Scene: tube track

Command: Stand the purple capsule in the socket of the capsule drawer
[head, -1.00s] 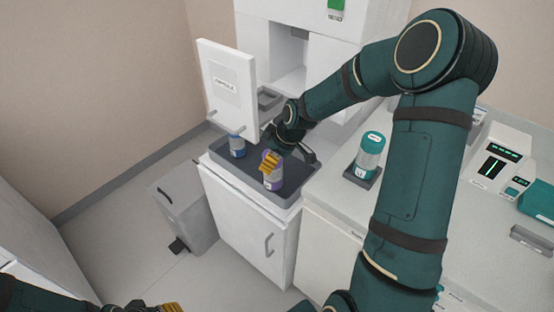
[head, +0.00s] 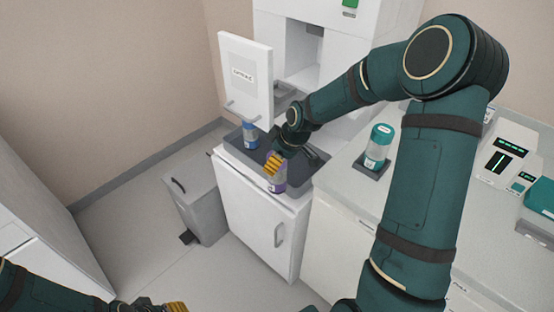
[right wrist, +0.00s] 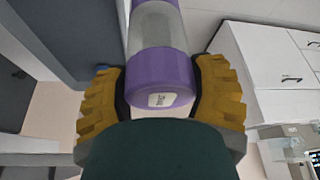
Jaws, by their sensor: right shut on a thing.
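The purple capsule (head: 278,184), a clear cylinder with purple ends, is in my right gripper (head: 273,164) over the front of the dark grey tray (head: 300,184). In the right wrist view, the capsule (right wrist: 160,70) sits between the two yellow fingers of my right gripper (right wrist: 160,95), its labelled purple end towards the camera. In the head view I cannot tell whether its lower end touches the tray. I cannot make out an empty socket; the arm and gripper hide part of the tray. My left gripper (head: 172,307) barely shows at the bottom edge.
A blue-banded capsule (head: 250,136) stands at the tray's left. A white labelled panel (head: 242,75) stands upright behind it. A teal-capped container (head: 378,146) stands on the counter at right. A grey bin (head: 200,208) is on the floor left of the white cabinet (head: 255,215).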

